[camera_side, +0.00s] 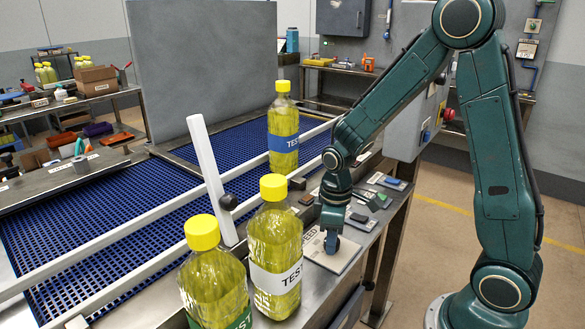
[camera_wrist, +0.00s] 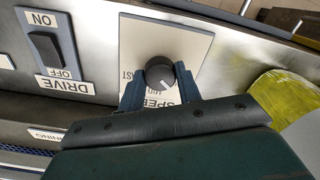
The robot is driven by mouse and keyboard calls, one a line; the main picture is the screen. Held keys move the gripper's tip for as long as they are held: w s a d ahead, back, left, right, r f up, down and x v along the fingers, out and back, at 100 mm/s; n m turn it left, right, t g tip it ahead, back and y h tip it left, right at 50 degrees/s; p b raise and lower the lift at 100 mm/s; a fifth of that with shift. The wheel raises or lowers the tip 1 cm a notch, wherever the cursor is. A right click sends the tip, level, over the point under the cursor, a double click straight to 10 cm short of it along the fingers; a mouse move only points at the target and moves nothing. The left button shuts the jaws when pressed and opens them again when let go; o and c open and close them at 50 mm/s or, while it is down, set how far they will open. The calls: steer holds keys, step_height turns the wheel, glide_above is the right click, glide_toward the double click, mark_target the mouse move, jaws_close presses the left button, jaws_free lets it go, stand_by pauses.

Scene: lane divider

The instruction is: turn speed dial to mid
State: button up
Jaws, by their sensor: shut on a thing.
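The speed dial (camera_wrist: 160,72) is a round dark knob with a white pointer line, on a cream plate (camera_wrist: 165,38) in the wrist view. The pointer line points down and to the right in that picture. The plate's lettering is partly hidden by my gripper; "SPEED", "MID" and part of "FAST" show. My gripper (camera_wrist: 158,82) is shut on the dial, one finger on each side. In the side view my gripper (camera_side: 331,238) reaches down onto the cream plate (camera_side: 318,251) at the bench edge, and it mostly hides the dial.
A drive switch (camera_wrist: 46,46) marked ON and OFF sits left of the plate in the wrist view. Two yellow-capped bottles (camera_side: 275,245) (camera_side: 215,275) stand close left of the plate. Another bottle (camera_side: 283,130) stands by the blue conveyor (camera_side: 130,200). A white divider bar (camera_side: 210,175) leans there.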

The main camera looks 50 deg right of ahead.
steer(key=m, duration=0.9)
steer(key=shift+m, duration=0.4)
steer(key=o, duration=1)
steer(key=shift+r, duration=0.1)
step_height(320, 180, up, 14)
stand_by(0.5)
steer(key=shift+s, duration=0.1)
